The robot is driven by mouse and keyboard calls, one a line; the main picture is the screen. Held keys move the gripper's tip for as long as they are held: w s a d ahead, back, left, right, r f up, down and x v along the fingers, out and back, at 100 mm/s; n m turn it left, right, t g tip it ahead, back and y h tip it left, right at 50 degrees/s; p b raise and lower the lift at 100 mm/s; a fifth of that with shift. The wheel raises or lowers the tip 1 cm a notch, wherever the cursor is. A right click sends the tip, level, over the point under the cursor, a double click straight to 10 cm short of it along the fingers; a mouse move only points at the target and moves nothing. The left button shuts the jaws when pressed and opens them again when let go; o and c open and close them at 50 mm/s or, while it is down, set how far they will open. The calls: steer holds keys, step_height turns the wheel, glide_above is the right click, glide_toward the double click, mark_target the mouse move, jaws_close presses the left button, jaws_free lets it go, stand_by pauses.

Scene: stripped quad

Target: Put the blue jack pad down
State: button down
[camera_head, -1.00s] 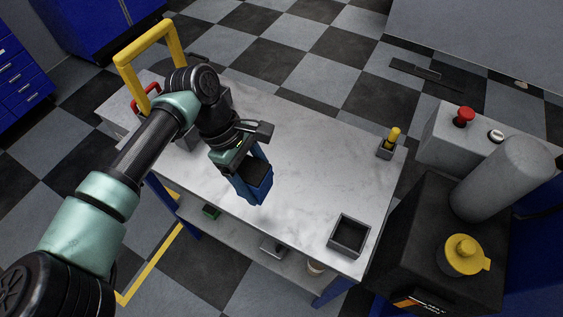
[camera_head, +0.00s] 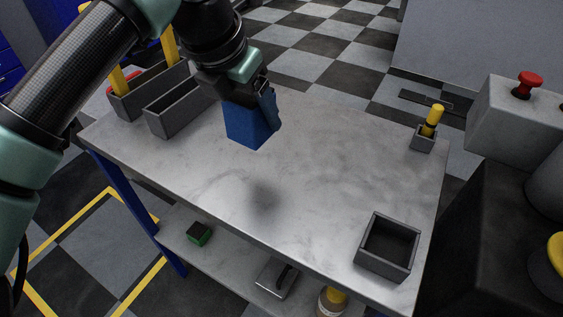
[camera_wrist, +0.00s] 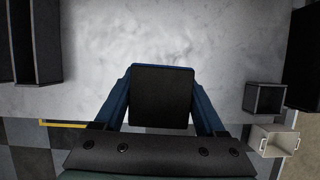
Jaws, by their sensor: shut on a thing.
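The blue jack pad (camera_head: 250,127) is a blue block with a black face, which shows in the wrist view (camera_wrist: 161,97). My gripper (camera_head: 262,104) is shut on it, with one finger on each side in the wrist view. The pad hangs above the light grey marbled table top (camera_head: 330,165), and a soft shadow lies on the table below it. There is a visible gap between pad and table in the head view.
An empty dark square tray (camera_head: 412,262) stands at the table's front right. A small holder with a yellow-handled thing (camera_head: 433,120) is at the back right. Grey bins (camera_head: 178,112) stand at the left. The table middle is clear. A lower shelf (camera_head: 235,268) holds small items.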

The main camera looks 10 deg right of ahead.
mark_target(240, 128)
steer(key=shift+f, duration=0.15)
steer(key=shift+n, duration=0.3)
step_height(240, 128, down, 10)
steer(key=shift+r+b, duration=0.25)
steer(key=shift+b, duration=0.6)
steer(key=shift+f, duration=0.15)
jaws_free()
steer(key=shift+r, duration=0.45)
steer(key=p+v, duration=0.1)
steer(key=v, duration=1)
steer(key=shift+s+r, duration=0.15)
